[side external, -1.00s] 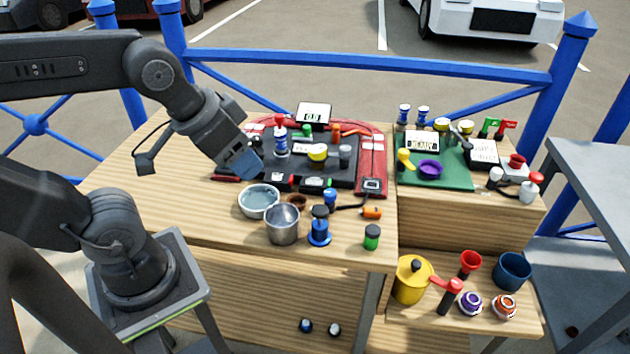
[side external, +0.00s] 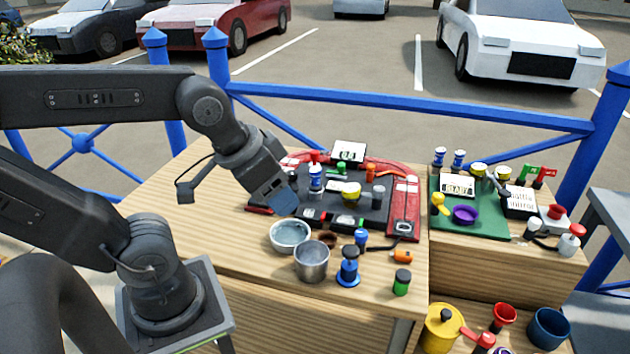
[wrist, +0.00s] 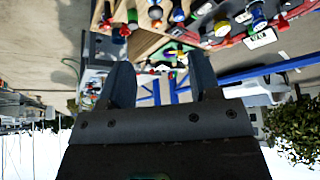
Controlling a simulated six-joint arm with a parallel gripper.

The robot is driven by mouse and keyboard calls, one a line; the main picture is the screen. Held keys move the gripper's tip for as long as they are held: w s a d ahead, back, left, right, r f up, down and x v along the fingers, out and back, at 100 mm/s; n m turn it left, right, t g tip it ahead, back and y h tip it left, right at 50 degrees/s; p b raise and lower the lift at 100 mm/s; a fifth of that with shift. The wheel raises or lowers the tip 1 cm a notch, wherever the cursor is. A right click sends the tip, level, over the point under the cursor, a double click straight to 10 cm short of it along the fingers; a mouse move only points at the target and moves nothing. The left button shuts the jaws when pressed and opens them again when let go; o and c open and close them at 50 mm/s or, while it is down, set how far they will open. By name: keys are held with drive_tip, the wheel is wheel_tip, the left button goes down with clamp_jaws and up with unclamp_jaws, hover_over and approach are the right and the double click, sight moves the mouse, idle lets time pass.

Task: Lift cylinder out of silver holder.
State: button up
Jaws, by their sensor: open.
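A silver cup-shaped holder (side external: 312,262) stands on the wooden table in the side external view. It is upright and open at the top, and I cannot make out a cylinder inside it. A cylinder with a black top on a blue base (side external: 348,270) stands just right of it. My gripper (side external: 284,202) hangs tilted above the left edge of the red and black board, up and left of the silver holder and apart from it. In the wrist view my gripper (wrist: 160,82) shows two separated fingers with nothing between them.
A grey bowl (side external: 290,236) sits close behind the silver holder. A green cylinder (side external: 402,282) and an orange piece (side external: 403,257) lie to the right. The board (side external: 408,218) carries several small parts.

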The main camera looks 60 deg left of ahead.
drive_tip(key=shift+o, duration=0.6)
drive_tip(key=n+g+y, duration=0.2)
drive_tip(key=n+g, duration=0.4)
drive_tip(key=n, duration=1.2)
hover_over(316, 170)
drive_tip(key=f, duration=0.7)
drive_tip(key=d+f, duration=0.1)
drive_tip(key=f, duration=0.2)
drive_tip(key=shift+w+f, duration=0.2)
drive_tip(key=shift+w, duration=0.2)
drive_tip(key=f, duration=0.2)
drive_tip(key=a+f, duration=0.1)
drive_tip(key=f, duration=0.1)
drive_tip(key=shift+s, duration=0.4)
drive_tip(key=shift+f, duration=0.6)
drive_tip(key=shift+c, duration=0.3)
